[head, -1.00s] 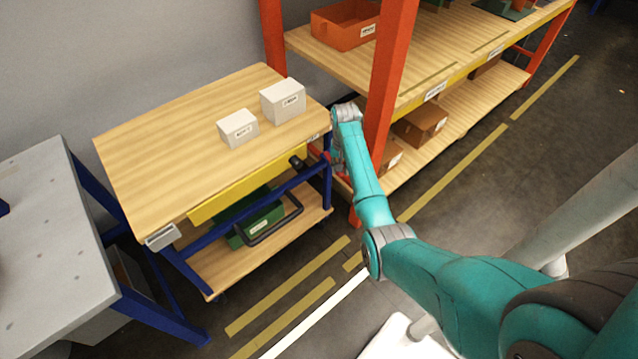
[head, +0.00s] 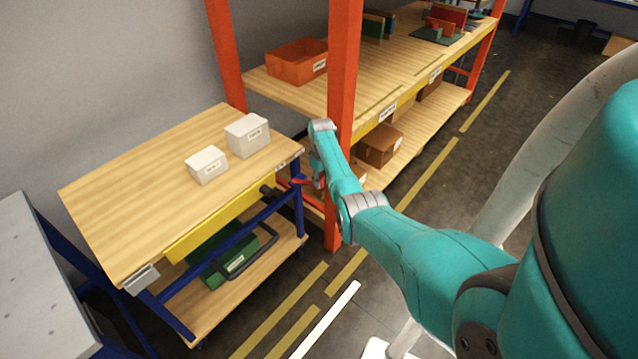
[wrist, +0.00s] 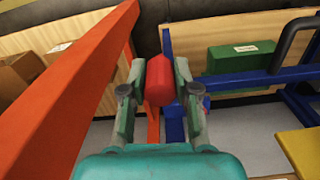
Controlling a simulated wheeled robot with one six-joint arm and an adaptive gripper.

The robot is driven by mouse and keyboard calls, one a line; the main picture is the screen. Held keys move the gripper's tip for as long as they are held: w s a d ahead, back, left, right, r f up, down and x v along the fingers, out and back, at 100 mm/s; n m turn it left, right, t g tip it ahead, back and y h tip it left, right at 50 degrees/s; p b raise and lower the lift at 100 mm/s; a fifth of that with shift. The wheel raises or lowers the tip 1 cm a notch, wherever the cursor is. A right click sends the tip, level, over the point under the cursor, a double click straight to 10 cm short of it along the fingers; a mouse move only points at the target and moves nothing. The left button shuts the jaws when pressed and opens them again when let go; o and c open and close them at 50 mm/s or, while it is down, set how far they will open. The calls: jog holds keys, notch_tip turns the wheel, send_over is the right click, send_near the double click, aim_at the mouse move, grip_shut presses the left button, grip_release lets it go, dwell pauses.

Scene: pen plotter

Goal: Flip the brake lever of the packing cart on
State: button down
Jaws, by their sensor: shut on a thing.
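The packing cart (head: 130,190) has a wooden top and a blue frame, and stands left of the orange rack in the head view. Its brake lever has a red grip (wrist: 160,82), seen in the wrist view between my fingers. In the head view a bit of the red lever (head: 299,181) shows at the cart's right front corner. My gripper (wrist: 161,95) is shut on the red grip, one finger on each side. In the head view my gripper (head: 317,172) is small and partly hidden by my own arm. The lever's pivot is hidden.
An orange rack post (head: 342,110) stands close beside my gripper. Two white boxes (head: 207,165) sit on the cart top, and a green box (head: 222,262) on its lower shelf. A grey table (head: 35,290) stands at left.

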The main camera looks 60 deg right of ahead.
jog(key=shift+w+d, duration=0.15)
dwell(0.4)
jog(key=c, duration=0.8)
grip_release()
jog(key=shift+c, duration=0.2)
notch_tip(320, 180, up, 12)
